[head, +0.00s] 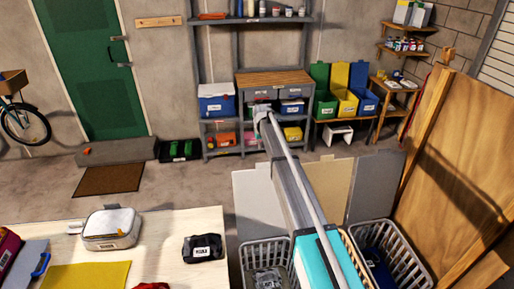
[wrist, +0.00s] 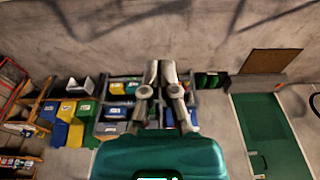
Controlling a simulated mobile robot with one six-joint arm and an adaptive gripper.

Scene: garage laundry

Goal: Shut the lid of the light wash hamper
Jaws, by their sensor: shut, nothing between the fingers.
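Three laundry hampers with open tops stand at the bottom of the head view: a left hamper (head: 246,262), a middle one (head: 349,246) mostly hidden by my arm, and a right one (head: 412,262). Behind them stand upright lid panels: a pale grey lid (head: 258,205), a beige lid (head: 334,186) and a darker grey lid (head: 376,183). I cannot read which is the light wash hamper. Dark or grey items lie in the left and right hampers. My gripper (head: 262,112) is shut and empty, beyond the lids and well apart from them; it also shows in the wrist view (wrist: 161,68).
A table (head: 180,225) with a tin case (head: 110,228) and a black pouch (head: 203,248) stands left of the hampers. A wooden panel (head: 460,170) leans at the right. A shelf unit (head: 236,90) stands at the back wall. Floor between is clear.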

